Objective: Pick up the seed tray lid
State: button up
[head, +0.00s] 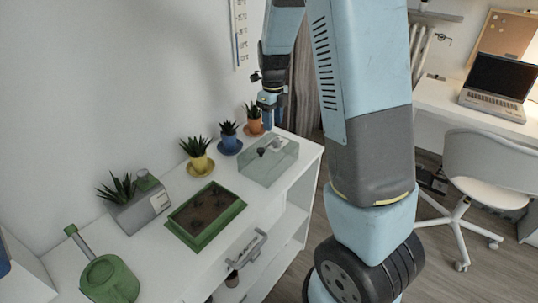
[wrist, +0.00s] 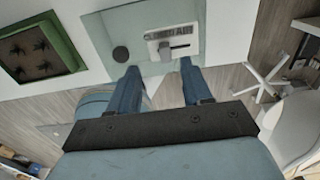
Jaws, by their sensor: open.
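The seed tray lid (head: 268,164) is a clear, pale greenish box-shaped cover on the right end of the white shelf top. In the wrist view the lid (wrist: 120,22) shows a dark round spot and a light slider-like vent with lettering. My gripper (head: 269,108) points down above the shelf near the lid. In the wrist view my gripper (wrist: 158,72) has its two blue fingers apart, with nothing between them, their tips at the lid's near edge in the picture. I cannot tell the exact height gap. The green seed tray (head: 206,214) with dark soil stands left of the lid, uncovered.
Potted plants in yellow (head: 199,163), blue (head: 229,138) and orange (head: 254,120) pots stand along the wall behind the lid. A desk with a laptop (head: 497,85) and a white chair (head: 490,165) are at right.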

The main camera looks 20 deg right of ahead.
aim_at(273, 137)
jog(key=shift+f, duration=3.6)
jog(key=shift+c, duration=0.2)
grip_shut()
